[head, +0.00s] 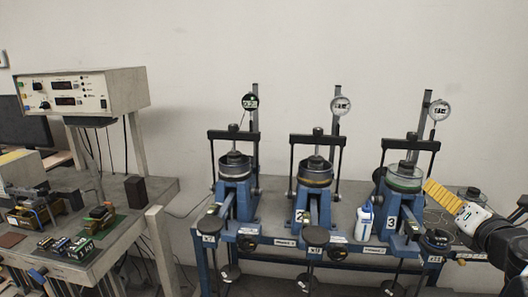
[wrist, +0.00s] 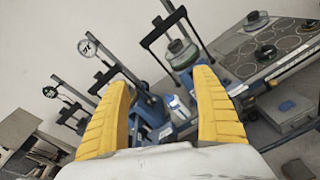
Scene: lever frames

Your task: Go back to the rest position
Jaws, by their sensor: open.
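My gripper (head: 443,196) is at the right in the head view, beside the blue frame marked 3 (head: 391,222). Its yellow fingers point up and left. In the wrist view my gripper (wrist: 165,110) shows both yellow fingers spread wide with nothing held between them. Between the fingers, farther off, a small white bottle with a blue cap (wrist: 178,107) shows; it also stands by frame 3 in the head view (head: 363,224). I cannot tell from these views whether a finger touches the frame.
Three blue lever frames stand in a row on a bench, including frame 2 (head: 313,205) and the left one (head: 237,200), with dial gauges above. A side table (head: 120,230) at left carries an instrument box (head: 85,92). Plain wall (head: 250,40) lies behind.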

